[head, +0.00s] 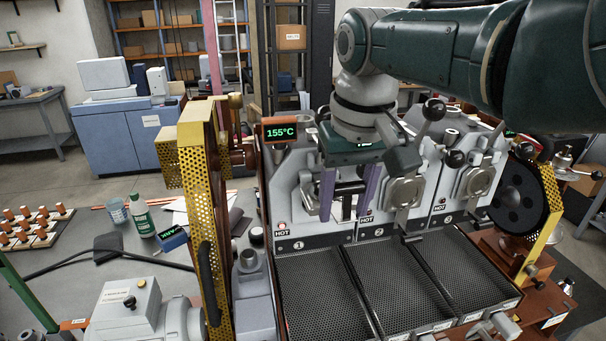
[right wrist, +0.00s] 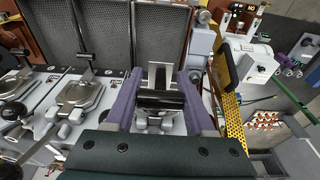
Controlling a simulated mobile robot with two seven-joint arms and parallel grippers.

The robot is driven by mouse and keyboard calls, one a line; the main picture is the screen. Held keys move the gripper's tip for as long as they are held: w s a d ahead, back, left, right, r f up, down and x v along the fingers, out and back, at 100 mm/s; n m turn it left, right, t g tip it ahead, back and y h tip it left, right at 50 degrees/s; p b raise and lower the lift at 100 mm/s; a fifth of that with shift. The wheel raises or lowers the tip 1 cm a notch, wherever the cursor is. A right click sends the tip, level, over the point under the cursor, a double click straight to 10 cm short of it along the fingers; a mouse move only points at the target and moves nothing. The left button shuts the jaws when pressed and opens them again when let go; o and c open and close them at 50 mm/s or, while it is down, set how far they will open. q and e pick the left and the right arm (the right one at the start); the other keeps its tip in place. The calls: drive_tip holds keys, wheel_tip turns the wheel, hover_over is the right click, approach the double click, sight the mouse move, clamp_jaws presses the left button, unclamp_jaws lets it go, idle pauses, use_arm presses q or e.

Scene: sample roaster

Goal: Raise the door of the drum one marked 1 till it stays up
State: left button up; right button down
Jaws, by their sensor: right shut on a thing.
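Drum one is the left unit of three in the head view, with the plate marked 1 (head: 298,245) below its front. My right gripper (head: 345,212) comes down over it with two purple fingers, shut on the door's black bar handle (head: 347,207). In the right wrist view the black handle (right wrist: 160,102) lies crosswise between the purple fingers (right wrist: 159,77), with a bright metal plate beyond it. The gripper hides much of the door, so I cannot tell how far up it is.
A yellow perforated guard (head: 205,190) stands close to the left of drum one. The doors of drum two (head: 404,192) and drum three (head: 479,180) are to the right, with ball-ended levers. Mesh trays (head: 318,290) lie in front. A display (head: 281,133) reads 155°C; labels read HOT.

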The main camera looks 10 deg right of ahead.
sight(350, 183)
drive_tip(key=shift+s, duration=0.1)
drive_tip(key=shift+c, duration=1.3)
unclamp_jaws()
drive_tip(key=shift+r, duration=0.25)
drive_tip(key=r, duration=0.1)
drive_tip(key=r+p, duration=0.1)
drive_tip(key=r, duration=0.2)
drive_tip(key=shift+s+r+p, duration=0.2)
drive_tip(key=shift+s+p, duration=0.2)
drive_tip(key=r+b, duration=0.1)
drive_tip(key=r, duration=0.3)
drive_tip(key=shift+s+r+b, duration=0.1)
drive_tip(key=shift+s+b, duration=0.25)
drive_tip(key=shift+s, duration=0.05)
drive_tip(key=shift+s+r, duration=0.1)
drive_tip(key=shift+r, duration=0.25)
